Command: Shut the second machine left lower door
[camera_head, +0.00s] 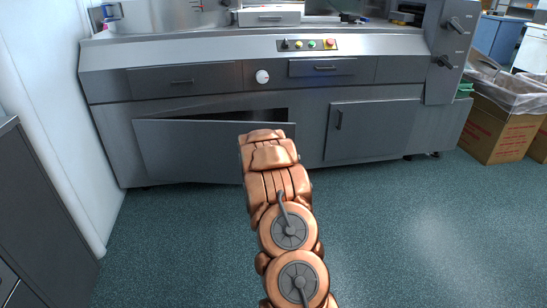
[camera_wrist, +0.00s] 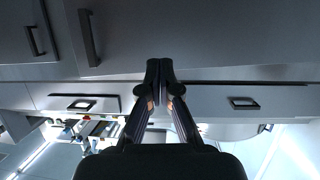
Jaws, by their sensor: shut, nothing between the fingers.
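The left lower door (camera_head: 190,150) is a wide grey panel on the steel machine. It stands ajar, with a dark gap along its top edge. In the wrist view, which is upside down, the same door (camera_wrist: 200,40) fills the upper middle, with its bar handle (camera_wrist: 88,38) near the left edge. My gripper (camera_wrist: 161,64) is shut and empty, with its fingertips in front of the door near its top edge; I cannot tell whether they touch. In the head view my copper arm hides the gripper and the door's right end.
The right lower door (camera_head: 372,130) looks closed. Drawers (camera_head: 185,82), a white knob (camera_head: 262,77) and a button panel (camera_head: 307,44) sit above. Cardboard boxes (camera_head: 500,125) stand at the right, a dark cabinet (camera_head: 40,210) at the left. The floor (camera_head: 410,230) in front is clear.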

